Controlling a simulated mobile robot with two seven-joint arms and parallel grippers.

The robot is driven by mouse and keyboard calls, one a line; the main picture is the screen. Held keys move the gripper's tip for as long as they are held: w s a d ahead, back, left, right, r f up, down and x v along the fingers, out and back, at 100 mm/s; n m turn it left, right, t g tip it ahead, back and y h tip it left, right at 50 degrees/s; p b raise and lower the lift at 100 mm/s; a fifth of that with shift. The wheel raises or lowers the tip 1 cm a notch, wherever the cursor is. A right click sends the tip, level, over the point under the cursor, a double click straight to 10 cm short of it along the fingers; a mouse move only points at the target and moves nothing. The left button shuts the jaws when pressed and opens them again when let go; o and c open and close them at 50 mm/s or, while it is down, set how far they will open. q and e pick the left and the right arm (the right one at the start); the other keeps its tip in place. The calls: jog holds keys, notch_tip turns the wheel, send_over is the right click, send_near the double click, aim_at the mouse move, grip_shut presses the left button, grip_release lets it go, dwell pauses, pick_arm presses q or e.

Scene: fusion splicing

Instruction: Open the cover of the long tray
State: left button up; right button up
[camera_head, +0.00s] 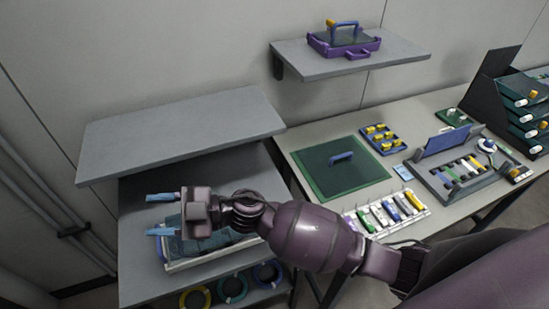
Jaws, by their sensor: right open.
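My right gripper (161,214) reaches across from the right to the grey cabinet at left. Its two light-blue fingers are spread apart, with nothing visible between them. Beneath and beside it, a pale-rimmed tray (205,258) with a dark blue-green top lies on the cabinet's lower shelf, partly hidden by my gripper and wrist. I cannot tell whether the fingers touch it. I cannot tell which of these is the long tray. My left gripper is out of view.
A grey upper shelf (180,130) overhangs the cabinet behind my gripper. The table holds a rack of coloured pieces (385,213), a blue tray with yellow parts (381,138) and a grey device (460,167). A purple case (343,42) stands on the wall shelf.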

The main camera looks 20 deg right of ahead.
jog(key=w+d+f+m+t+h+p, duration=0.1)
jog(key=d+f+m+t+h, duration=0.2)
jog(key=d+m+t+h, duration=0.4)
jog(key=w+d+f+m+t+h+p, duration=0.15)
jog(key=d+f+m+t+h, duration=0.25)
jog(key=d+m+t, duration=0.5)
jog(key=s+d+f+m+g+h, duration=0.2)
jog(key=s+d+f+h, duration=0.2)
jog(key=d, duration=0.3)
jog(key=s+d+f+m+g+h+p, duration=0.1)
jog(key=s+d+f+m+g+h, duration=0.1)
jog(key=s+d+f+h, duration=0.3)
jog(key=s+d+f+g, duration=0.1)
jog(key=d+f, duration=0.1)
jog(key=d, duration=0.1)
jog(key=shift+d+f+m+g, duration=0.15)
jog(key=shift+d+m+g, duration=0.15)
